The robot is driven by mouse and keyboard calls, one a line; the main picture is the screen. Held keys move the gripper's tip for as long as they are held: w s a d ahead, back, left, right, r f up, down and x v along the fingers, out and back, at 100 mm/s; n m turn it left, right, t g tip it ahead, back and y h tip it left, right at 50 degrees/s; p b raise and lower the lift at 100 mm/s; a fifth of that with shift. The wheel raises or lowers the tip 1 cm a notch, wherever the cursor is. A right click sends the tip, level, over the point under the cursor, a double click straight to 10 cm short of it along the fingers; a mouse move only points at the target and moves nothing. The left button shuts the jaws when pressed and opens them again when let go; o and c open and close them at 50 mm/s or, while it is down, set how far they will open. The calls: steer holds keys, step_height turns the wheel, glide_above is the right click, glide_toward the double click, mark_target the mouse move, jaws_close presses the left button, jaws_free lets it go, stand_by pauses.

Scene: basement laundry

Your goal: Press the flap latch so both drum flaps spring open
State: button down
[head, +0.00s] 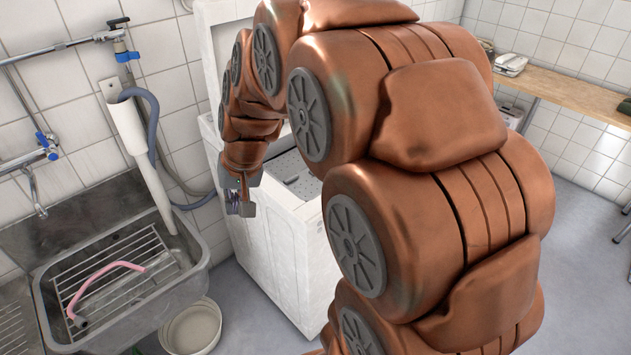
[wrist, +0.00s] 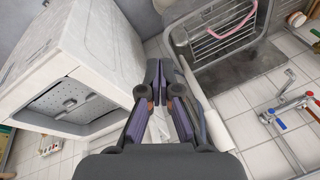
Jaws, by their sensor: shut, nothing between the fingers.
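The white washing machine (head: 275,250) stands behind my arm. Its top opening shows a grey perforated drum surface (head: 300,170) with a small darker piece on it, partly hidden by my arm in the head view. In the wrist view the washing machine (wrist: 110,45) is tilted at left, and its perforated drum surface (wrist: 80,95) shows in the opening. I cannot make out the latch or the flap seam clearly. My gripper (head: 240,207) points down beside the machine's left side, apart from the drum. In the wrist view my gripper (wrist: 166,68) is shut and empty.
A steel sink (head: 195,275) with a rack and pink hose (head: 105,275) stands left of the machine. A white bucket (head: 192,328) is on the floor between them. A wooden shelf (head: 570,92) is at right.

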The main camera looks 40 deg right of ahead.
steer(key=w+d+f+m+t+h+b, duration=0.1)
steer(key=w+d+f+m+b, duration=0.15)
steer(key=w+d, duration=0.4)
steer(key=w+d+f+m+t+h+b, duration=0.1)
steer(key=w+d+f+m+t+b, duration=0.15)
steer(key=d, duration=0.75)
steer(key=w+d+f+m+t+h+b, duration=0.1)
steer(key=w+d+f+b, duration=0.15)
steer(key=w+d, duration=0.4)
steer(key=s+d+f+m+h+b, duration=0.1)
steer(key=d+f+m+h+b, duration=0.1)
steer(key=d, duration=1.2)
steer(key=shift+s+d+m+t+h+b, duration=0.15)
steer(key=shift+m+t+h+b, duration=0.2)
steer(key=shift+m+b, duration=0.15)
steer(key=shift+f, duration=0.1)
step_height(320, 180, down, 7)
steer(key=b, duration=0.5)
steer(key=shift+b, duration=0.35)
steer(key=shift+f+b, duration=0.45)
steer(key=shift+f, duration=0.35)
steer(key=shift+f, duration=0.2)
steer(key=shift+f, duration=0.25)
